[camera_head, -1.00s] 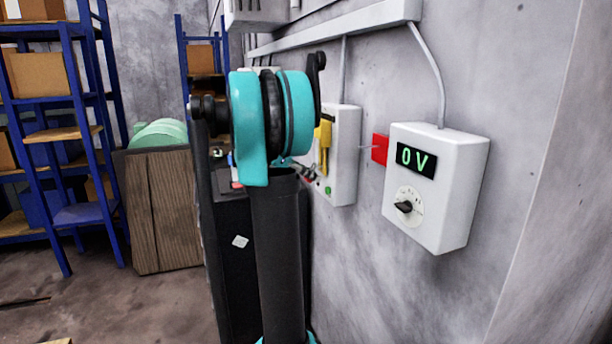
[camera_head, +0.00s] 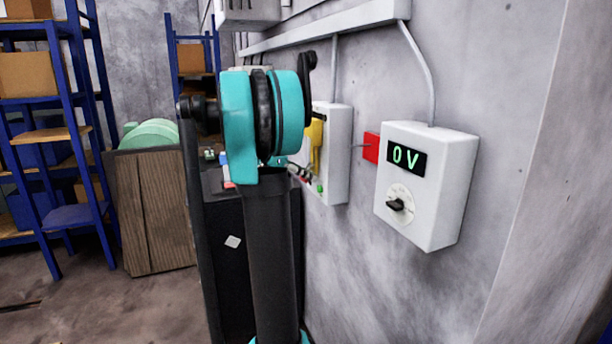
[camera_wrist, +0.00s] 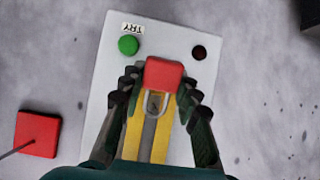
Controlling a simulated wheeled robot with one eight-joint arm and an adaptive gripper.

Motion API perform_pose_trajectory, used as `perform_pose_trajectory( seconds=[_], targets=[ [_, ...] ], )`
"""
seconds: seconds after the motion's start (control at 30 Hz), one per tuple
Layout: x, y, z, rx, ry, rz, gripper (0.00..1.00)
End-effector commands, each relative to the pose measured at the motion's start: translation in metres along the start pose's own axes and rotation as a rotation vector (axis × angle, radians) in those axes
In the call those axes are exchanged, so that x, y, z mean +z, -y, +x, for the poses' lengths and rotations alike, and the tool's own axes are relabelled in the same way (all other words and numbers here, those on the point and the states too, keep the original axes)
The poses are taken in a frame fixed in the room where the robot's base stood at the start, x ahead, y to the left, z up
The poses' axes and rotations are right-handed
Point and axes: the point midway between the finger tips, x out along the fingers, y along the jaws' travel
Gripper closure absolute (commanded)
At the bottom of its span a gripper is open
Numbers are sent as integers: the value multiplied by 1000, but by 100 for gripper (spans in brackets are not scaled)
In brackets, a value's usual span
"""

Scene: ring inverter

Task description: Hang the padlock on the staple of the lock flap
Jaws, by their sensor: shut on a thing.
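The padlock has a red body (camera_wrist: 164,72) and a pale shackle (camera_wrist: 154,103); it is between my fingertips in the wrist view. My gripper (camera_wrist: 160,80) is shut on the padlock, one finger on each side. It also shows small in the head view (camera_head: 302,172), partly behind my arm, beside the white switch box (camera_head: 335,155). The yellow lock flap (camera_head: 316,140) is on that box; in the wrist view, its yellow strips (camera_wrist: 133,135) lie behind the shackle. I cannot make out the staple, or whether the shackle touches it.
A green button (camera_wrist: 128,45) and a dark round part (camera_wrist: 199,52) are on the box. A red wall block (camera_head: 371,147) with a thin cable is beside it. A white meter box (camera_head: 430,185) reading 0 V is to the right. A dark cabinet (camera_head: 232,270) stands behind my arm.

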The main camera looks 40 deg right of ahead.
Motion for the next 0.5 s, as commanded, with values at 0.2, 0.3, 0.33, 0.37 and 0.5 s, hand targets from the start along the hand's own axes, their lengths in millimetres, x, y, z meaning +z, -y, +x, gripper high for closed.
perform_pose_trajectory(
  seconds=[0.2,0.3,0.33,0.37,0.5],
  targets=[
    [0,0,0,0,0,0,48],
    [0,0,0,0,0,0,45],
    [0,0,0,0,0,0,45],
    [0,0,0,0,0,0,45],
    [0,0,0,0,0,0,45]
  ],
)
